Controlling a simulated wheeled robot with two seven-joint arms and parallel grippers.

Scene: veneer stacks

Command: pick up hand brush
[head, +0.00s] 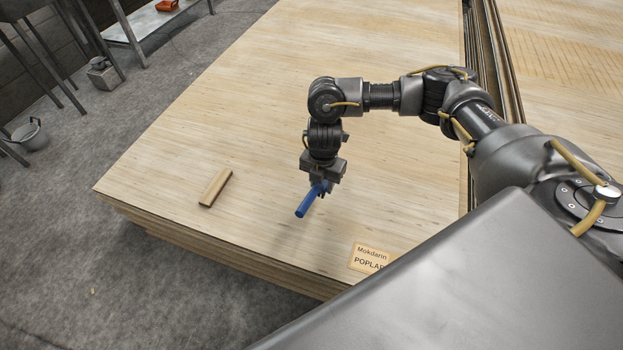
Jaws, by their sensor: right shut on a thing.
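The hand brush (305,204) shows as a blue, rod-like handle slanting down to the left over the pale veneer stack (250,120). My right gripper (321,188) points down and is shut on the blue handle near its upper end. The fingers hide part of the brush, and I cannot make out any bristles. A faint shadow lies on the veneer below it; the gap between brush and sheet is hard to judge. My left gripper is not in view.
A small wooden block (215,188) lies on the stack left of the brush. A label reading "Mokdarin POPLAR" (370,258) is near the front edge. A second stack (570,50) stands beyond dark rails at the right. The veneer behind the brush is clear.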

